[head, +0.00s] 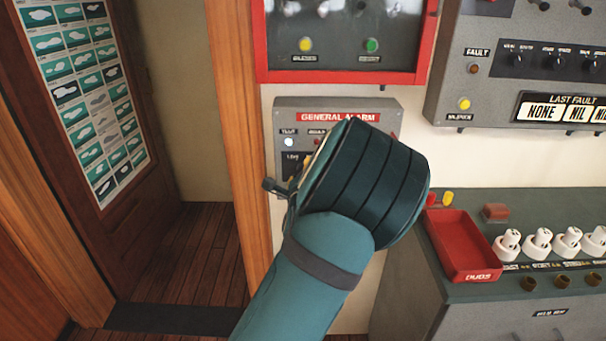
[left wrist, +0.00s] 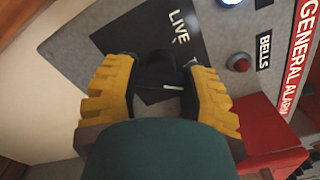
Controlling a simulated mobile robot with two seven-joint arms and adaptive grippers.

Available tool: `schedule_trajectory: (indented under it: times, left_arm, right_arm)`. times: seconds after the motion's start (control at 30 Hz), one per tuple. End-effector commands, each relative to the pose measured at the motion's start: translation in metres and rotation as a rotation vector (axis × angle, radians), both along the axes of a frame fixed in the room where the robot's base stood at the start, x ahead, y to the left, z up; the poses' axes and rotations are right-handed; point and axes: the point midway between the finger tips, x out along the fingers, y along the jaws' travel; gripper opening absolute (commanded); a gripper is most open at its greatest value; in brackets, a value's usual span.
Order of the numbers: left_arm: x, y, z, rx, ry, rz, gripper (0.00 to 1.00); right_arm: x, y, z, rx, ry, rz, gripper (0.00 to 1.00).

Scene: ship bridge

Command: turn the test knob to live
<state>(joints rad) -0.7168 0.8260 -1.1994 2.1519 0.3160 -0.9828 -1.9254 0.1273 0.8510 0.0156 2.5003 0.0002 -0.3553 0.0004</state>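The black test knob (left wrist: 163,72) sits on a dark plate on the grey general alarm panel (head: 283,107). A white mark shows between the fingers, and the LIVE label (left wrist: 180,27) is beyond the knob in the left wrist view. My left gripper (left wrist: 161,82) has one yellow finger on each side of the knob and appears shut on it. In the head view my wrist hides the knob and most of the fingers. The LIVE label also shows in the head view (head: 290,156), beside the fingers. My right gripper is not in view.
A red-framed panel (head: 262,45) hangs just above. The panel has a lit white lamp (head: 289,142) and a red button (left wrist: 240,63) by the BELLS label. A red DUDS tray (head: 463,247) stands on the console at right. A wooden post (head: 240,110) is at left.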

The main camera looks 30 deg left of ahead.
Motion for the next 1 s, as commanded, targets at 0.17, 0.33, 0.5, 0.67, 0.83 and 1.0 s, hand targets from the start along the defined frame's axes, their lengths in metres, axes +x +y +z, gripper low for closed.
schedule_trajectory:
  times: [0.17,0.33,0.5,0.67,0.83,1.0]
  left_arm:
    - [0.0001,-0.0002,0.0002,-0.009,-0.005,-0.001,0.09]
    - [0.0002,-0.0001,0.0004,-0.051,-0.03,-0.001,0.09]
    - [0.0002,-0.0001,0.001,-0.138,-0.084,-0.001,0.09]
    - [0.0001,0.0003,0.0013,-0.255,-0.158,-0.001,0.09]
    - [0.0002,0.0001,0.0012,-0.394,-0.243,-0.001,0.09]
    - [0.0002,0.0004,0.001,-0.532,-0.328,0.0,0.09]
  right_arm:
    - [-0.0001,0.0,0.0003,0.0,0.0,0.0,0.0]
    - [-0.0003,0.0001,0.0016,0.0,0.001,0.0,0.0]
    - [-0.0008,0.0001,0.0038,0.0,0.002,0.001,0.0]
    - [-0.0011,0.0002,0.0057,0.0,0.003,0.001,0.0]
    - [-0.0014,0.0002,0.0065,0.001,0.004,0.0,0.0]
    - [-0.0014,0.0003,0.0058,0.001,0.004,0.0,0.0]
